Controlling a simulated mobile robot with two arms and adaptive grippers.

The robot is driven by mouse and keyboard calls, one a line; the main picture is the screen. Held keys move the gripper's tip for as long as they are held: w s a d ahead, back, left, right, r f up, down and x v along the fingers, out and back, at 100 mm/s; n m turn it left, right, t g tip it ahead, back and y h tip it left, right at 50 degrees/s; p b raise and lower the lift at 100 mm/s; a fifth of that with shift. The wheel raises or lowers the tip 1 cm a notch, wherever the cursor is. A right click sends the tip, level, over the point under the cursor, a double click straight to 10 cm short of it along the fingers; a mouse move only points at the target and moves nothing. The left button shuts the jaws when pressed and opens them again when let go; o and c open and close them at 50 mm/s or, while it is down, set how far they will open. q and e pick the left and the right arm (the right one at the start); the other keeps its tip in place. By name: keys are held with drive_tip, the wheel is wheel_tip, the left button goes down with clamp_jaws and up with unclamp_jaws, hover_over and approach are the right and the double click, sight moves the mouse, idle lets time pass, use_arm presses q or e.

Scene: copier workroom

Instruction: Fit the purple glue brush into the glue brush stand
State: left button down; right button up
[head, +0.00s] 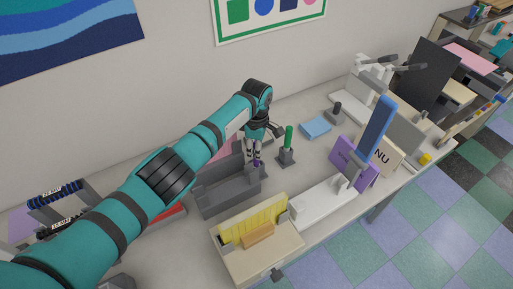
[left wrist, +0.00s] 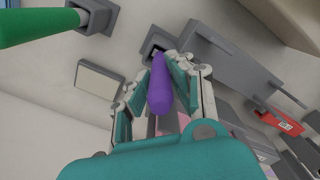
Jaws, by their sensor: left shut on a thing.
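My left gripper (head: 254,157) points down over the table, shut on the purple glue brush (head: 257,164). In the left wrist view the purple brush (left wrist: 160,88) stands between both fingers of my left gripper (left wrist: 162,75). A grey square stand with a dark opening (left wrist: 150,49) shows just beyond the brush's far end. I cannot tell whether the brush's end is inside the opening or only above it. In the head view this stand is mostly hidden by the gripper and a grey tray. My right gripper is not in view.
A green brush (head: 289,137) stands upright in another grey holder (head: 287,157) close to the right of my left gripper. A grey tray (head: 228,193) is close in front. A blue pad (head: 315,128) and a yellow-backed box (head: 252,226) lie nearby.

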use_arm(q)
drive_tip(key=c, duration=1.1)
unclamp_jaws()
wheel_tip(320, 180, up, 12)
drive_tip(key=shift+r, duration=0.1)
